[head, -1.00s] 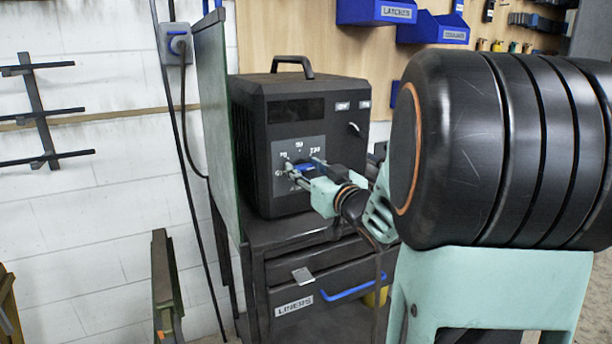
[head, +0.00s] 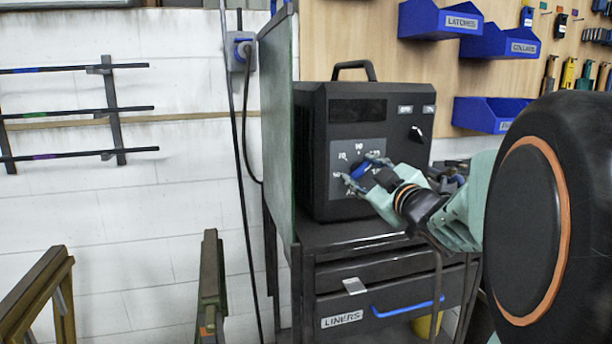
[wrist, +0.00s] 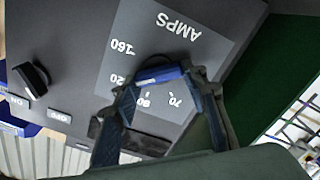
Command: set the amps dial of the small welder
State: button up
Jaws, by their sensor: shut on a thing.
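The small welder (head: 318,160) is a black box with a top handle, standing on a dark cabinet. Its amps dial (wrist: 160,74) has a blue grip bar on a dark round knob, set in a grey panel (wrist: 125,40) marked AMPS, with 70, 90, 120 and 160 legible in the wrist view. My gripper (head: 362,176) reaches in from the right, its fingers on either side of the blue bar. In the wrist view my gripper (wrist: 165,95) is shut on the dial. The dial's pointer and exact setting cannot be made out.
A black switch (wrist: 32,78) with ON and OFF labels sits on the welder front. A green panel (head: 279,130) stands close at the welder's left. The cabinet has a LINERS drawer (head: 390,322) with a blue handle. Blue bins (head: 440,20) hang on the board behind.

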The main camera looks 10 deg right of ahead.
dwell(0.4)
jog(key=o, duration=1.2)
jog(key=shift+c, duration=0.2)
jog(key=shift+r, duration=0.1)
